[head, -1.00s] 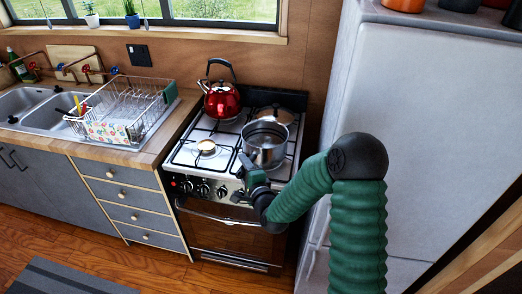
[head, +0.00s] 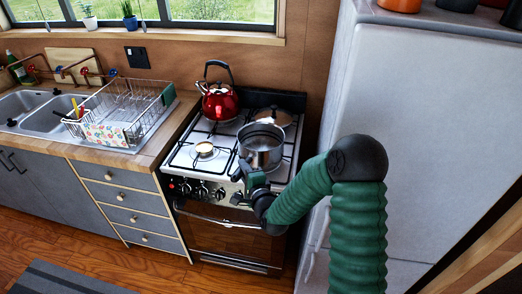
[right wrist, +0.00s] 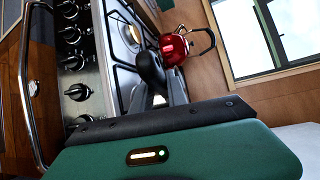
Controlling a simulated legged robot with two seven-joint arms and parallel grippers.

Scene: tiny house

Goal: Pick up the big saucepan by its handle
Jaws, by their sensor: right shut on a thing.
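The big saucepan (head: 262,153) is a shiny metal pot, upright at the front right of the stove top in the head view. Its handle is mostly hidden by my right gripper (head: 246,174), which is at the near left side of the pot, at the stove's front edge. The right gripper is shut on the handle. In the right wrist view a dark rounded piece (right wrist: 150,72) stands just beyond the gripper's black edge; I cannot tell whether it is the handle or a finger. I cannot tell if the pot touches the grate. My left gripper is not in view.
A red kettle (head: 219,103) stands on the back left burner, and it also shows in the right wrist view (right wrist: 174,49). A round lid-like thing (head: 274,117) lies behind the saucepan. The fridge (head: 430,130) is close on the right. A dish rack (head: 125,107) stands left.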

